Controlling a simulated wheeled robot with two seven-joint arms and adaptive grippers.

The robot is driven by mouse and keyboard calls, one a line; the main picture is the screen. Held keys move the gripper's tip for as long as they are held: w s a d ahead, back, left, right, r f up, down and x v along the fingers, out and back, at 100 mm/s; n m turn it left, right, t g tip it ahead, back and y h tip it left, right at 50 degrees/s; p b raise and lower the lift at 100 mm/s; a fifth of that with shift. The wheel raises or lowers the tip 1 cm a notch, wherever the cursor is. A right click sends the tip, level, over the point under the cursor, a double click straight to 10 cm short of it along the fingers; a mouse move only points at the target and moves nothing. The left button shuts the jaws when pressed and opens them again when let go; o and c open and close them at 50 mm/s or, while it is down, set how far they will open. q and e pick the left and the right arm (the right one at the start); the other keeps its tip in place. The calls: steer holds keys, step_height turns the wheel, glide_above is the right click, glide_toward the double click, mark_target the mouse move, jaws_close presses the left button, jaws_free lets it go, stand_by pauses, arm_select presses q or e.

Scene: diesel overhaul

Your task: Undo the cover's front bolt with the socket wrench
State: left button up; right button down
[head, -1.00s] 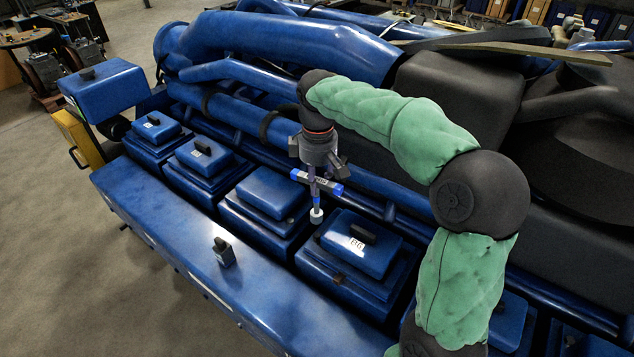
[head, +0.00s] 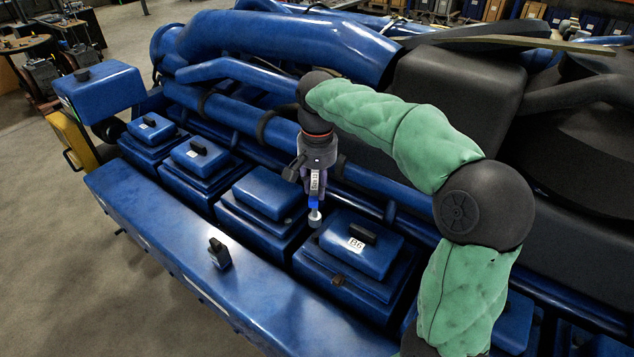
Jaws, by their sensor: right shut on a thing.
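My right gripper (head: 316,183) points down over the row of blue engine covers and is shut on the socket wrench (head: 314,204). The wrench has a blue handle and a grey socket end that hangs lowest. The socket is near the rear left corner of the cover labelled B6 (head: 342,229); I cannot tell whether it touches anything. A small brown bolt head (head: 338,281) shows on the front of the B6 cover's base. The cover to its left (head: 268,190) has no black handle on top. My left gripper is not in view.
A small dark block (head: 219,253) stands on the blue front ledge (head: 270,300). Other covers with black handles (head: 198,147) sit farther left. Blue pipes (head: 240,72) run behind the covers. A blue box (head: 100,90) stands at the far left end.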

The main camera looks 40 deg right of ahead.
steer(key=m, duration=0.4)
steer(key=f+m, duration=0.1)
steer(key=m, duration=0.1)
steer(key=shift+s+a+m, duration=0.1)
steer(key=shift+m, duration=0.2)
steer(key=shift+f+b, duration=1)
steer(key=shift+f, duration=0.55)
